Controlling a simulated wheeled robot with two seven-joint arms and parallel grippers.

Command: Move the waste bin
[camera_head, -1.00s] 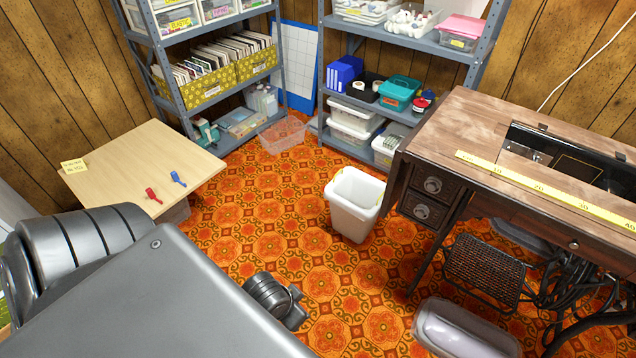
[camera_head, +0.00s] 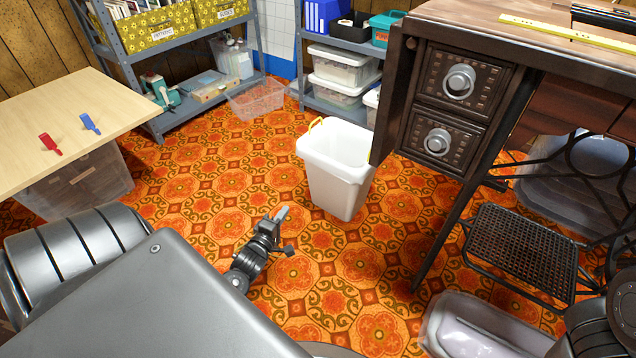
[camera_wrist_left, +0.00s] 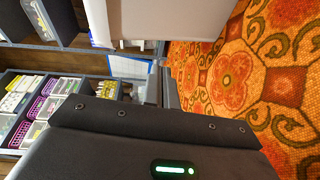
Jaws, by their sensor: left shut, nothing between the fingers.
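The white waste bin (camera_head: 338,180) stands upright on the patterned carpet, left of the sewing table. It has a yellow handle on its rim, and more yellow shows at its right side. My left gripper (camera_head: 283,214) is low over the carpet, in front and to the left of the bin. Its fingers are shut, empty and apart from the bin in the head view. In the left wrist view, a pale surface that looks like the bin (camera_wrist_left: 190,18) fills the top middle. My right gripper is not in view.
The treadle sewing table (camera_head: 455,110) stands close on the bin's right, its iron treadle (camera_head: 520,250) below. A clear tub (camera_head: 480,325) lies at the front right. A clear empty box (camera_head: 257,98) sits by the back shelves. A light wooden table (camera_head: 70,120) is left. Carpet between is open.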

